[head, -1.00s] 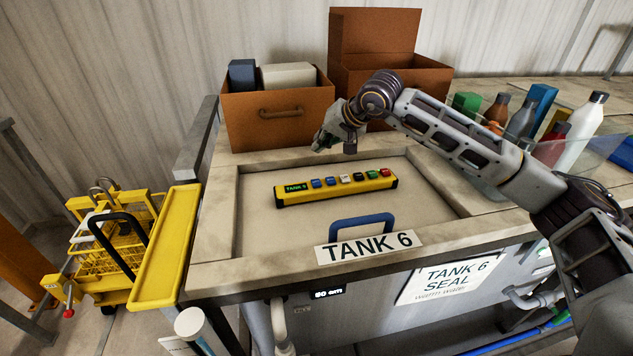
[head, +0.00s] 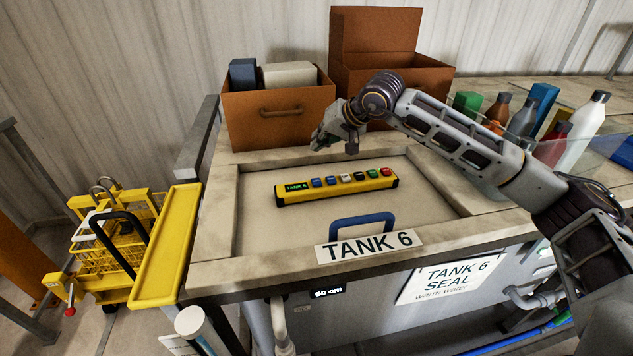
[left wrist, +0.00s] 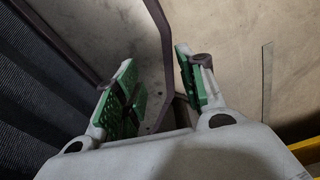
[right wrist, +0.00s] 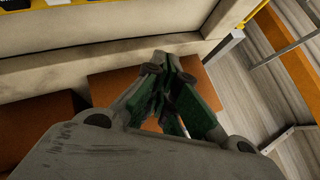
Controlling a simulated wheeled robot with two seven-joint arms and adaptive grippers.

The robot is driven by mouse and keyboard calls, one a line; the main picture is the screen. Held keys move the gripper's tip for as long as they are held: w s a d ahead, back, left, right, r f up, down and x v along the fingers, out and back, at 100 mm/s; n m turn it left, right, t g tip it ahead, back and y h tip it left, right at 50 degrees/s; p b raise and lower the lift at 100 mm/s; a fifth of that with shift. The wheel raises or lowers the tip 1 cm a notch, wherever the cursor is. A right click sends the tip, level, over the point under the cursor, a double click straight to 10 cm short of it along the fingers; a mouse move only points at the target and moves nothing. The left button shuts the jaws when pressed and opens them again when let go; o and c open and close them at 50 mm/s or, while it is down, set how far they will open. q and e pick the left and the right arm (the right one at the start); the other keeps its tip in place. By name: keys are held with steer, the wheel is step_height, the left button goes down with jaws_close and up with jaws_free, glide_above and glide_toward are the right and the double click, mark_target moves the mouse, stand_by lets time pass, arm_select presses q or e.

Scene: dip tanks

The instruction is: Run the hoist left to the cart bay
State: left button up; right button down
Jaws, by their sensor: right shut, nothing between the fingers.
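A yellow control bar (head: 335,188) lies on the pale lid of tank 6. Its small green-lit display (head: 296,187) reads TANK 6, and a row of coloured buttons (head: 345,178) runs to its right. My right gripper (head: 322,143) is above the tank's back edge, behind the bar and apart from it. It is shut and empty; its green-padded fingers come together in the right wrist view (right wrist: 165,75). My left gripper (left wrist: 158,80) shows only in the left wrist view, with its fingers apart and nothing between them. I cannot see the hoist itself.
A yellow cart (head: 110,245) with a wire basket stands at the left. Brown boxes (head: 275,120) stand behind the tank. Bottles (head: 580,120) stand at the right. A blue handle (head: 362,222) sits on the lid above the TANK 6 label (head: 365,246).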

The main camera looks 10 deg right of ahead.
steer(key=b, duration=0.1)
glide_above(319, 179)
steer(key=shift+s+f, duration=0.1)
steer(key=shift+f, duration=2.7)
steer(key=shift+f+b, duration=0.55)
steer(key=shift+b, duration=0.1)
steer(key=shift+f+b, duration=0.4)
steer(key=shift+f, duration=0.05)
steer(key=shift+f+b, duration=0.3)
steer(key=shift+f, duration=0.15)
arm_select(q)
steer(key=a+f, duration=0.4)
steer(key=shift+w+a, duration=0.3)
steer(key=shift+w+y, duration=0.2)
steer(key=shift+y, duration=0.1)
